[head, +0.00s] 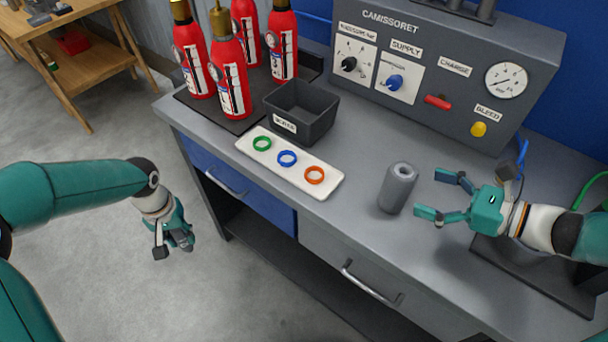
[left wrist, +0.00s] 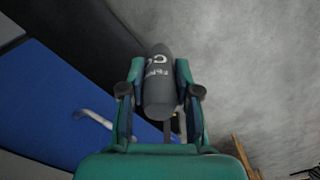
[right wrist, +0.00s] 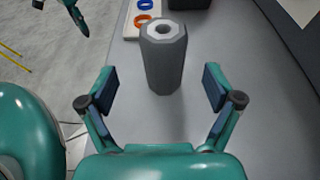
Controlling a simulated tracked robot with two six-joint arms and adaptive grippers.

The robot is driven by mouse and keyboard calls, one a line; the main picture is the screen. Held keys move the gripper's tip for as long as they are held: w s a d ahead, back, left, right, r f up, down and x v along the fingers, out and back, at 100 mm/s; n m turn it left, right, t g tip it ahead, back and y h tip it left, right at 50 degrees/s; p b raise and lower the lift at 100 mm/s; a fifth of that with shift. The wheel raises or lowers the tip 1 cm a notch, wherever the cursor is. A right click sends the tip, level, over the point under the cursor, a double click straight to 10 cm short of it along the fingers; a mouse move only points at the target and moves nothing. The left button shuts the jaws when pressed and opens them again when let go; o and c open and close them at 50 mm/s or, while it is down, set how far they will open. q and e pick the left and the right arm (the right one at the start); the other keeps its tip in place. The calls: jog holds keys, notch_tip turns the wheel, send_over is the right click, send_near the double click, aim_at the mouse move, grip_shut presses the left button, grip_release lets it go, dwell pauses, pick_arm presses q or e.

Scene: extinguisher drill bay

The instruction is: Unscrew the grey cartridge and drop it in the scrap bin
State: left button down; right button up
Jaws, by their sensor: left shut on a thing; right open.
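The grey cartridge (left wrist: 160,88), dark with white lettering, is gripped between the fingers of my left gripper (left wrist: 158,95) in the left wrist view. In the head view my left gripper (head: 175,243) hangs over the floor in front of the bench's left end; the cartridge is not clearly seen there. A lighter grey faceted cylinder (head: 397,188) with a hole in its top stands upright on the bench. My right gripper (head: 436,195) is open and empty beside it; the right wrist view shows the cylinder (right wrist: 163,62) ahead, between and beyond the fingertips. I cannot identify a scrap bin.
A dark open box (head: 322,127) with an unclear label stands on the bench (head: 345,225). A white tray (head: 325,188) holds green, blue and orange rings. Several red extinguishers (head: 232,80) stand at the back left. A control panel (head: 455,40) lines the back.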

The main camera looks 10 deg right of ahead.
aim_at(401, 179)
jog(key=shift+x, duration=1.45)
jog(key=x, duration=0.4)
jog(key=shift+w+d+r+p, duration=0.1)
jog(key=shift+w+d+p, duration=0.1)
jog(key=shift+p, duration=0.15)
jog(key=shift+c, duration=0.2)
jog(key=shift+r, duration=0.1)
grip_shut()
